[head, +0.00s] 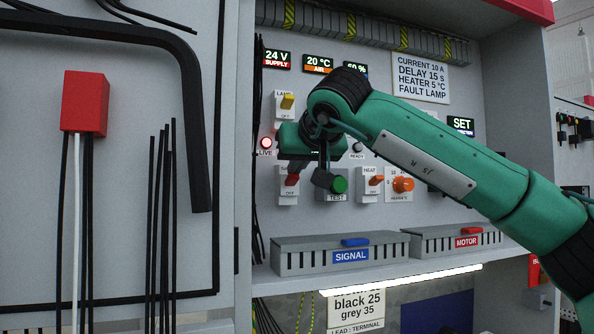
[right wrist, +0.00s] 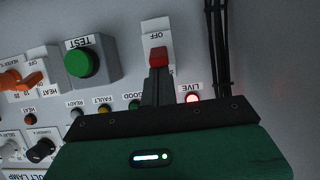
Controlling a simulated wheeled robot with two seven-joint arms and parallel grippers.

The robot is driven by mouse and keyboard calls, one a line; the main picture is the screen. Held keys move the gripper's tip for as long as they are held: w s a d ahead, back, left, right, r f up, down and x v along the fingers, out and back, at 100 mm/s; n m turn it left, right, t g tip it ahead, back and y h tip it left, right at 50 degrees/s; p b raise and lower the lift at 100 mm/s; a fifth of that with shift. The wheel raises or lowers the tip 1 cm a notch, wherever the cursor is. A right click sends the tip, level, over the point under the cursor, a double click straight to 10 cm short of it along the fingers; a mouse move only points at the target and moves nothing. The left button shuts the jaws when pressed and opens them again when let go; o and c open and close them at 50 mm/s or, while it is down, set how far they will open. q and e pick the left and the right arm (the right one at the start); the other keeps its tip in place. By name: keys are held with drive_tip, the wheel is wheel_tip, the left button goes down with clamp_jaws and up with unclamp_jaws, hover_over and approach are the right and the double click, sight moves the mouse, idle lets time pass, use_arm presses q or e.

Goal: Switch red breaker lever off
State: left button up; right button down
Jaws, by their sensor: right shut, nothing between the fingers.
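The red breaker lever (head: 292,180) sits on its white plate, low on the panel and just above the OFF label. In the right wrist view, which is turned upside down, the red lever (right wrist: 158,57) is close to the OFF label (right wrist: 155,33). My right gripper (head: 298,164) is at the upper part of this breaker; its dark fingers (right wrist: 157,82) are shut together, with nothing held. The fingertips are right at the lever's red end; I cannot tell whether they touch. The arm hides the breaker's top. My left gripper is out of view.
The green TEST button (head: 340,185) is close to the right of the breaker. The LIVE lamp (head: 266,143) glows red. Orange HEAT lever (head: 376,180) and knob (head: 403,184) lie further right. Slotted SIGNAL (head: 340,254) and MOTOR (head: 455,240) boxes project below.

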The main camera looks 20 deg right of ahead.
sight(293, 184)
drive_tip(key=f+t+b, duration=0.1)
drive_tip(key=b, duration=0.2)
drive_tip(key=s+f+t+b, duration=0.1)
drive_tip(key=t+b, duration=0.1)
drive_tip(key=b, duration=0.1)
drive_tip(key=shift+f, duration=0.25)
drive_tip(key=shift+s+b, duration=0.1)
drive_tip(key=shift+b, duration=0.45)
drive_tip(key=shift+f+b, duration=0.3)
drive_tip(key=shift+b, duration=0.05)
drive_tip(key=shift+s+f, duration=0.1)
drive_tip(key=shift+f, duration=0.1)
drive_tip(key=shift+s+f+b, duration=0.1)
drive_tip(key=shift+f+b, duration=0.2)
drive_tip(key=shift+f, duration=0.15)
drive_tip(key=shift+r, duration=0.1)
